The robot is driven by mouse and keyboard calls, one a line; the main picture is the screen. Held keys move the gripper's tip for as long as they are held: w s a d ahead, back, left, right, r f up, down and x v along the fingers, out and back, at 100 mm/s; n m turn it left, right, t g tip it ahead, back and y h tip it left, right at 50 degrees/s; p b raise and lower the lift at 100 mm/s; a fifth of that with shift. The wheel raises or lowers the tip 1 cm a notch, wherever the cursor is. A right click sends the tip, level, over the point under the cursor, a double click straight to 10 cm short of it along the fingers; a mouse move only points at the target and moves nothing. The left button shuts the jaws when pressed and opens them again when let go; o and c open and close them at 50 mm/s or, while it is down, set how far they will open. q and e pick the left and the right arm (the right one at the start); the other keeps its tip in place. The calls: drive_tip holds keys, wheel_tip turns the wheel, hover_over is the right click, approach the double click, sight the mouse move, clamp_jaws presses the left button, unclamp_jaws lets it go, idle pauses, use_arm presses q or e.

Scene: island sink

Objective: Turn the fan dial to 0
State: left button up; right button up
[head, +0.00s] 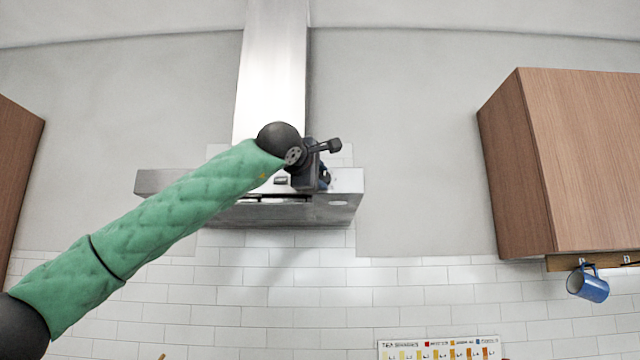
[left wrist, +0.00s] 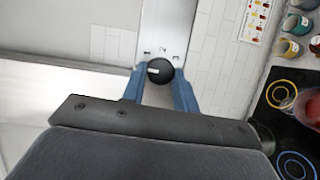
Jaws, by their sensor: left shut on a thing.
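The fan dial (left wrist: 160,70) is a round black knob with a white mark on the steel face of the range hood, seen in the left wrist view. My left gripper (left wrist: 159,74) has its two blue fingers on either side of the dial and is shut on it. In the head view my left gripper (head: 324,178) is at the front of the range hood (head: 343,184), and the dial is hidden there behind the gripper and arm. Small printed marks show on the steel beside the dial. My right gripper is in neither view.
A wooden cabinet (head: 580,160) hangs at the right, with a blue mug (head: 588,285) hooked below it. Another cabinet (head: 18,175) is at the left edge.

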use_arm(q)
drive_tip(key=shift+f+b, duration=0.2)
drive_tip(key=shift+b, duration=0.1)
idle(0.4)
drive_tip(key=o, duration=1)
drive_tip(key=shift+r, duration=0.1)
drive_tip(key=shift+c, duration=0.2)
drive_tip(key=b+v, duration=0.1)
drive_tip(key=v, duration=0.6)
drive_tip(key=shift+s+a, duration=0.2)
drive_tip(key=shift+s, duration=0.15)
drive_tip(key=shift+n, duration=0.3)
